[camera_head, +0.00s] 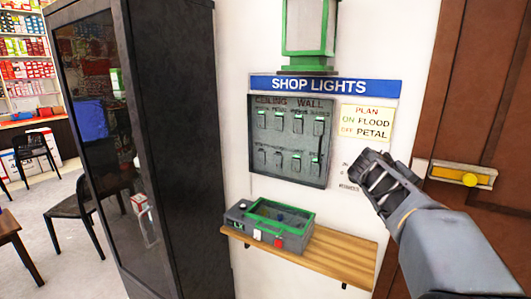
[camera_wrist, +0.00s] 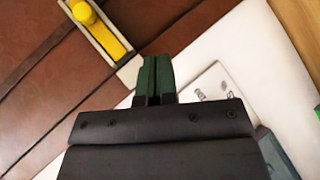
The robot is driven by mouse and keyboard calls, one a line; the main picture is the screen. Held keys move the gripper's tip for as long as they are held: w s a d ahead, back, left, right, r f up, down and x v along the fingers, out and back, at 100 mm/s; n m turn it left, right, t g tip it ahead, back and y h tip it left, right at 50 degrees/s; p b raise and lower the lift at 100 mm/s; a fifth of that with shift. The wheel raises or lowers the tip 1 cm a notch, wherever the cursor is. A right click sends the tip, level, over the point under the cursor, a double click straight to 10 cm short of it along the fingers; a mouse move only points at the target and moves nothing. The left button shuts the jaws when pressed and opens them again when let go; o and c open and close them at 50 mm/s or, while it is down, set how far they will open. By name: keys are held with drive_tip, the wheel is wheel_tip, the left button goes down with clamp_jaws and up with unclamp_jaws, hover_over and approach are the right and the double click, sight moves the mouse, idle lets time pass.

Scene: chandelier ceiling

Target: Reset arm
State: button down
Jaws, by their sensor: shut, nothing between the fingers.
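My gripper (camera_head: 372,178) is at the right of the head view, in front of the white wall between the switch panel and the brown door. Its fingers point left, and it holds nothing. In the wrist view, my gripper (camera_wrist: 157,62) shows two dark green fingers pressed together, with no object between them. My grey arm reaches in from the lower right corner.
A switch panel (camera_head: 290,141) hangs under the blue SHOP LIGHTS sign (camera_head: 325,85). A green-trimmed box (camera_head: 270,224) sits on a wooden shelf (camera_head: 340,250). A dark cabinet (camera_head: 180,150) stands left. The brown door (camera_head: 470,100) has a yellow knob (camera_head: 469,180).

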drive_tip(key=s+a+f+y, duration=1.1)
drive_tip(key=s+a+f, duration=0.6)
drive_tip(key=a, duration=0.5)
wheel_tip(320, 180, down, 2)
drive_tip(key=shift+s+f, duration=0.2)
drive_tip(key=shift+s, duration=0.2)
